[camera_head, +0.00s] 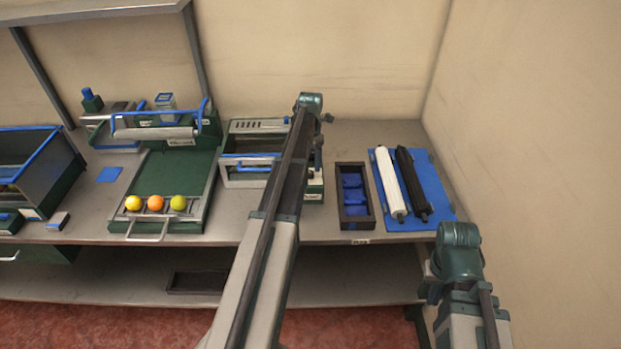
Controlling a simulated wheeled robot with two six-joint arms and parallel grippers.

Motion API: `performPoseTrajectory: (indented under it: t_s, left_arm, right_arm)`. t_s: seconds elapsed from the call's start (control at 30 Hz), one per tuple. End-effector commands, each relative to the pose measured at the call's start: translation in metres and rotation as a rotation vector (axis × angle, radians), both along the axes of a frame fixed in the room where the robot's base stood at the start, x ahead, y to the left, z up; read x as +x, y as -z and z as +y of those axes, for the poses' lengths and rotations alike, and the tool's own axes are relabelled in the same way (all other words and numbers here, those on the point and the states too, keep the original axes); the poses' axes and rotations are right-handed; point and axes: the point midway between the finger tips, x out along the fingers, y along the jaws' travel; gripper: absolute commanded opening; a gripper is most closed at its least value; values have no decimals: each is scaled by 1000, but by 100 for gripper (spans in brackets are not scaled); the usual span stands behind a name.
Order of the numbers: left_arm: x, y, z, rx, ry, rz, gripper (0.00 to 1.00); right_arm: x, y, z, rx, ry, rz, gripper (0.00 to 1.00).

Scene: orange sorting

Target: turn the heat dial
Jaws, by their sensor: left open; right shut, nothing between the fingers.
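A small device (240,131) with a slotted top and a blue front handle stands at the middle of the bench. A pale panel with a small dark knob (313,174) shows at its right end; I cannot tell for certain whether this is the heat dial. My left arm crosses in front of the device and hides much of its right side. Part of my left gripper (318,158) shows just right of the arm, above the panel; its fingertips are largely hidden. My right arm is at the lower right, off the bench, and its fingers do not show.
A green tray (172,175) holds a yellow, an orange and a yellow-green fruit. A dark box (341,212) with blue contents and a blue mat (433,184) with a white and a black roller lie to the right. A blue-rimmed crate (57,165) stands far left.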

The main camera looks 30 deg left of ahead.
Motion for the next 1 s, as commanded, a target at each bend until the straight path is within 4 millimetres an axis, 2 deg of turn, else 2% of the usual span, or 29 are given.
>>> performPoseTrajectory:
  t_s: [0.03,0.23,0.63,0.67,1.0]
  left_arm:
    - [0,15,0,0,0,0,65]
    - [0,37,0,0,0,0,65]
    - [0,41,0,0,0,0,65]
    - [0,41,0,0,0,0,62]
    - [0,41,0,0,0,0,0]
  right_arm:
    - [0,15,0,0,0,0,0]
    - [0,37,0,0,1,0,0]
    - [0,41,0,0,1,0,0]
    - [0,41,0,0,1,0,0]
    - [0,41,0,0,1,0,0]
